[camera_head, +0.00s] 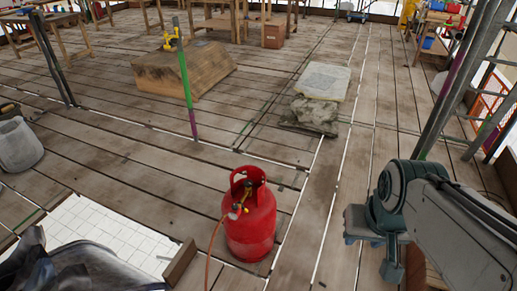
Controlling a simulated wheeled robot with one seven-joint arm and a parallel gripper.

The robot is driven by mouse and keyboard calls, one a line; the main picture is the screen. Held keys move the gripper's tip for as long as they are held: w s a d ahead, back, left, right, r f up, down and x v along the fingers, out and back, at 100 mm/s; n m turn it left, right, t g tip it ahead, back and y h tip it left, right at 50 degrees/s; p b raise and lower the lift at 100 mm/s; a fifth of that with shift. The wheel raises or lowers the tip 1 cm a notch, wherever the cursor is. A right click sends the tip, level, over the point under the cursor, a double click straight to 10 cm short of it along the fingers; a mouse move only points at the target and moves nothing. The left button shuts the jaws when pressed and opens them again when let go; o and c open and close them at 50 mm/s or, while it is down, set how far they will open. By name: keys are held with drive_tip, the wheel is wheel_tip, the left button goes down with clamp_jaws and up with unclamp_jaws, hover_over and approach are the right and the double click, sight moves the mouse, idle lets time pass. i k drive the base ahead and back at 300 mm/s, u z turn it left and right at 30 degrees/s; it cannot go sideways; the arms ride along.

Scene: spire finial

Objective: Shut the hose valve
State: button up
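A red gas cylinder (250,228) stands upright on the plank floor at the lower middle, with a red collar handle on top. An orange hose (211,250) runs from the valve down to the bottom edge. The valve is too small to tell whether it is open or shut. My arm reaches in from the lower right, well to the right of the cylinder. No gripper fingers can be made out.
A wooden block (185,68) and a stone slab (322,82) on rubble stand farther back. A green and purple pole (186,85) rises behind the cylinder. Planks around the cylinder are mostly clear.

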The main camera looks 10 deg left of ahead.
sight(248, 183)
drive_tip(key=i, duration=0.7)
drive_tip(key=u, duration=0.75)
drive_tip(key=i, duration=0.85)
drive_tip(key=z, duration=0.6)
